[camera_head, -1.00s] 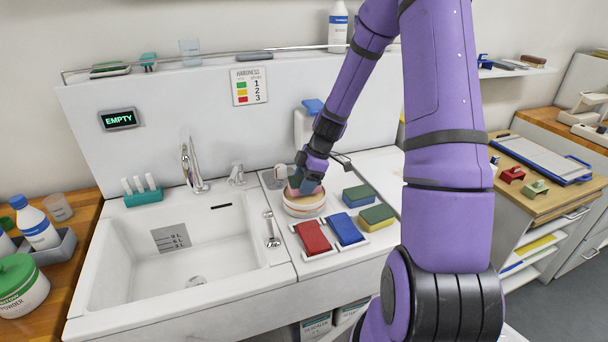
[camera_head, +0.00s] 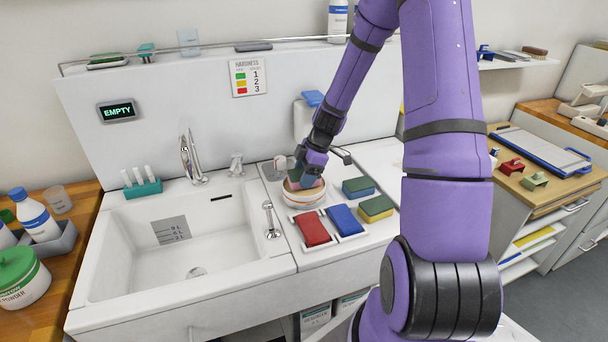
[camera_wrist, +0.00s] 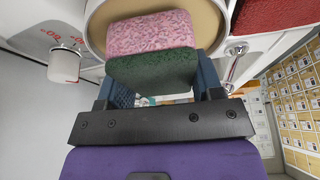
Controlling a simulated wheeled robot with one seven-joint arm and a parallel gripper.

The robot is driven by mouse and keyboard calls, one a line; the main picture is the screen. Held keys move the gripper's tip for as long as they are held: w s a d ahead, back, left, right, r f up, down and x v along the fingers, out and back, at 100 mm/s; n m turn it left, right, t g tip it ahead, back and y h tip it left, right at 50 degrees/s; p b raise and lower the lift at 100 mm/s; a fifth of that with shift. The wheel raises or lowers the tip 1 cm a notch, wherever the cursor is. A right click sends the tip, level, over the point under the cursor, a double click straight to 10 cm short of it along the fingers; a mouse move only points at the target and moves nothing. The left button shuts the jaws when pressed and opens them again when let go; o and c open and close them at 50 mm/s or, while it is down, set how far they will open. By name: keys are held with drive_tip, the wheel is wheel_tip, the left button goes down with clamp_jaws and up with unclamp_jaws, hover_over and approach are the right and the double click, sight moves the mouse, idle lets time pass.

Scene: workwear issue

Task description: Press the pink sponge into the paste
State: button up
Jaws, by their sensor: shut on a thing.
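My gripper (camera_wrist: 157,95) is shut on a sponge with a pink layer and a dark green layer, the pink sponge (camera_wrist: 150,33). The green layer lies nearer my gripper and the pink layer faces away from it. In the head view the sponge (camera_head: 302,181) is at the mouth of the round white tub. The tub of tan paste (camera_wrist: 209,20) fills the space beyond the sponge in the wrist view. The tub (camera_head: 303,200) stands on the counter right of the sink. I cannot tell whether the pink face touches the paste.
The sink (camera_head: 185,250) is empty.

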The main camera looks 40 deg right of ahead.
sight(297, 174)
drive_tip(key=shift+f, duration=0.5)
idle(1.3)
drive_tip(key=shift+r, duration=0.1)
drive_tip(key=shift+r, duration=3.45)
drive_tip(key=shift+s, duration=0.1)
